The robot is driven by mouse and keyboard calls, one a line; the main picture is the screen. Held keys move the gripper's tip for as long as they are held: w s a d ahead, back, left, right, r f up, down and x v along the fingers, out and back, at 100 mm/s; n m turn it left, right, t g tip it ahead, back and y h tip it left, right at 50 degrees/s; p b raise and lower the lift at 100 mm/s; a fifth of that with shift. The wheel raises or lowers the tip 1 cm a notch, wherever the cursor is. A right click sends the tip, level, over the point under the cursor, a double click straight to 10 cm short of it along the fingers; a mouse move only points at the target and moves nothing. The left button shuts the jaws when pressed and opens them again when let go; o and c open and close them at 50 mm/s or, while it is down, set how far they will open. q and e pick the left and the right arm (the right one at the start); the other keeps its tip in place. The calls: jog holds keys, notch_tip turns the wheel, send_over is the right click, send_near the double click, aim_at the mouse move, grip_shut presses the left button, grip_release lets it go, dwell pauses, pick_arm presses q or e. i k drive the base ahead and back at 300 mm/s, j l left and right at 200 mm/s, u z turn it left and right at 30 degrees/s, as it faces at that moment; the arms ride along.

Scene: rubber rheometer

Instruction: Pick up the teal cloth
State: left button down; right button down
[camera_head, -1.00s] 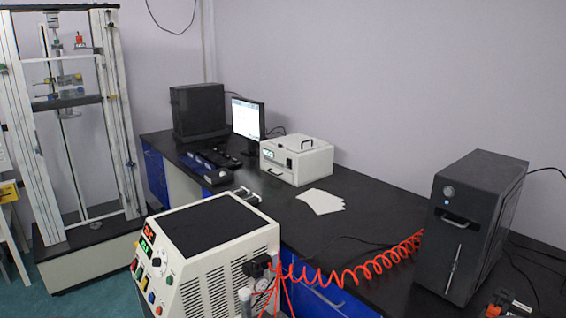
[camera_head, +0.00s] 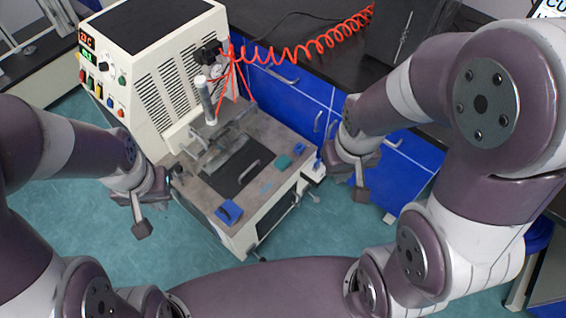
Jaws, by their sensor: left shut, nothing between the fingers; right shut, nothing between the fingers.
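A small teal cloth (camera_head: 283,162) lies on the grey work surface of the cream rheometer (camera_head: 150,65), near its right edge. My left gripper (camera_head: 141,228) hangs left of this surface, shut and empty. My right gripper (camera_head: 361,192) hangs to the right of the surface and of the cloth, apart from it, shut and empty.
A blue item (camera_head: 228,212) lies at the work surface's front corner. A small handle stands on its dark central plate (camera_head: 235,165). A coiled red hose (camera_head: 315,38) runs above toward the black bench. Blue cabinets (camera_head: 290,100) stand behind. Teal floor is free in front.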

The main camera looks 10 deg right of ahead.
aim_at(284, 162)
jog(key=u, duration=1.2)
jog(key=l+u, duration=0.15)
jog(key=l, duration=0.4)
jog(key=k+l+u, duration=0.2)
jog(key=l, duration=0.35)
jog(key=i, duration=0.1)
